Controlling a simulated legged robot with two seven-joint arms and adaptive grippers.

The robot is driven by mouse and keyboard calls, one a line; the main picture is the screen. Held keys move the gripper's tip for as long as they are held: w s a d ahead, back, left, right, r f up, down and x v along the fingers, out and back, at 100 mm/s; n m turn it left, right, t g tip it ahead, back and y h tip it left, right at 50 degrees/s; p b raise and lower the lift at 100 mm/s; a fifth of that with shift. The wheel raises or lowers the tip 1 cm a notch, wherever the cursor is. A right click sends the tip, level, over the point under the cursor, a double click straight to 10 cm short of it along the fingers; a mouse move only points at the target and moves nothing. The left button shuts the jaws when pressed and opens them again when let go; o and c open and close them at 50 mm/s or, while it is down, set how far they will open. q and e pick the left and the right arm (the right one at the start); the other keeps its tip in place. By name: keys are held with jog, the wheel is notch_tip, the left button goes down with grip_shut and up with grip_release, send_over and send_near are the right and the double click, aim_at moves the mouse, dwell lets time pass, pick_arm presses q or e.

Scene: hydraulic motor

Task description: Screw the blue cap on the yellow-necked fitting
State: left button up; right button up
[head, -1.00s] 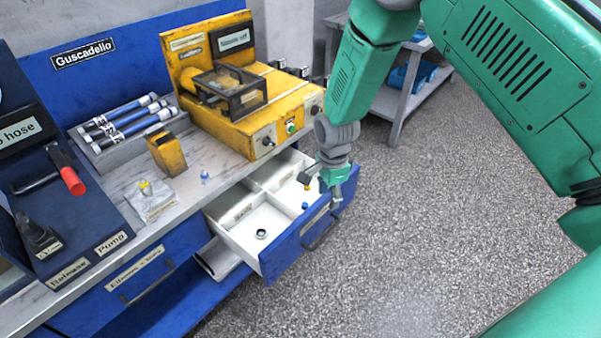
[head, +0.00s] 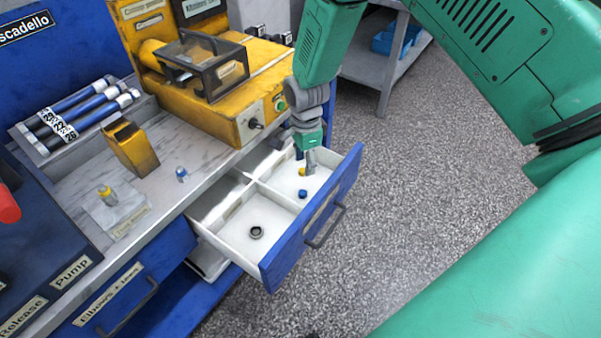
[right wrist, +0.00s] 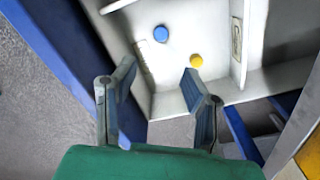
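The blue cap (head: 302,194) lies on the floor of the open drawer's right compartment; it also shows in the right wrist view (right wrist: 161,33). A yellow cap (right wrist: 196,61) lies near it. The yellow-necked fitting (head: 107,194) stands upright on a pale square plate on the bench. My right gripper (head: 309,167) points down over the drawer compartment, close to both caps. In the right wrist view its two fingers (right wrist: 157,76) are spread wide with nothing between them, and both caps lie beyond the fingertips. My left gripper is not in view.
The drawer (head: 268,262) is pulled out, with raised walls and dividers; a dark ring (head: 256,232) lies in another compartment. A small blue-topped fitting (head: 181,174) and a yellow block (head: 131,147) stand on the bench. A yellow machine (head: 225,105) stands behind the drawer.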

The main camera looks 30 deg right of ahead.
aim_at(303, 193)
notch_tip(303, 193, down, 3)
jog(key=shift+w+b, duration=0.15)
jog(key=shift+b, duration=0.8)
jog(key=shift+a, duration=0.35)
jog(key=shift+a+f+b, duration=0.1)
jog(key=shift+f+b, duration=0.5)
jog(key=shift+b, duration=0.1)
jog(key=f+b, duration=0.1)
jog(key=f, duration=0.1)
jog(key=f+b, duration=0.1)
jog(key=f, duration=0.1)
jog(key=f+b, duration=0.2)
jog(key=shift+d, duration=0.4)
jog(key=shift+a+f+b, duration=0.3)
jog(key=shift+f+b, duration=0.1)
jog(key=shift+f, duration=0.25)
jog(key=shift+d, duration=0.3)
jog(key=shift+a, duration=0.15)
